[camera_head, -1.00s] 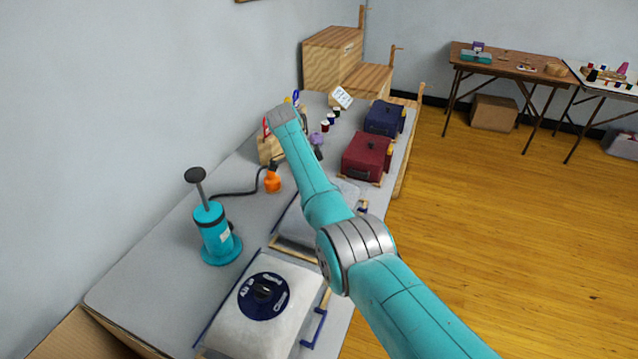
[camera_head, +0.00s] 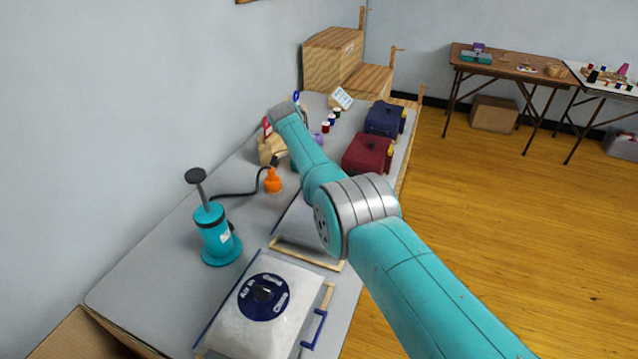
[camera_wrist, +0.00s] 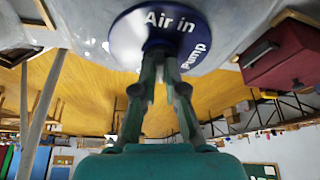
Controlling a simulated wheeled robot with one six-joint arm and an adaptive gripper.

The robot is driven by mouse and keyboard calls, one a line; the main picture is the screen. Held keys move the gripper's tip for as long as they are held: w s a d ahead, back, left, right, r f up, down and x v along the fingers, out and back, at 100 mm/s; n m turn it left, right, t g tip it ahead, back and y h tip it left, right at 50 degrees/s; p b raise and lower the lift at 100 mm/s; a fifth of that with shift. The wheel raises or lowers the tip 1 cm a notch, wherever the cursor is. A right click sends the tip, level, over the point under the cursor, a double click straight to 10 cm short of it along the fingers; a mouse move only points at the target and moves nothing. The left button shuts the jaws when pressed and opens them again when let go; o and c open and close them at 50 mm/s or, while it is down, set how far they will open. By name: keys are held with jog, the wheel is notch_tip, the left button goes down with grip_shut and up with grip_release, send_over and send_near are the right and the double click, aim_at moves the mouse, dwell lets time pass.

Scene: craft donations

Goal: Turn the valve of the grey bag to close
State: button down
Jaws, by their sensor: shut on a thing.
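The grey bag (camera_head: 297,224) lies on the long table in the head view, partly hidden behind my arm. In the wrist view its pale surface (camera_wrist: 90,12) spreads across the top. A round navy valve (camera_wrist: 125,38) sits on it, with white words "Air in" and "pump". My gripper (camera_wrist: 160,62) is shut on the valve's dark knob in the middle of the disc. The fingers hide most of the knob, so how far it is turned cannot be told. In the head view my arm hides this valve and the gripper.
A white bag (camera_head: 238,322) with a navy valve (camera_head: 280,305) lies nearer. A teal pump (camera_head: 214,235) stands left, its black hose running to an orange nozzle (camera_head: 272,181). A red case (camera_head: 368,153) and a blue case (camera_head: 384,118) stand beyond. Open floor lies right.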

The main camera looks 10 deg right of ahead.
dwell(0.3)
jog(key=c, duration=1.2)
grip_release()
jog(key=shift+r, duration=0.1)
notch_tip(320, 180, up, 10)
jog(key=shift+f, duration=0.1)
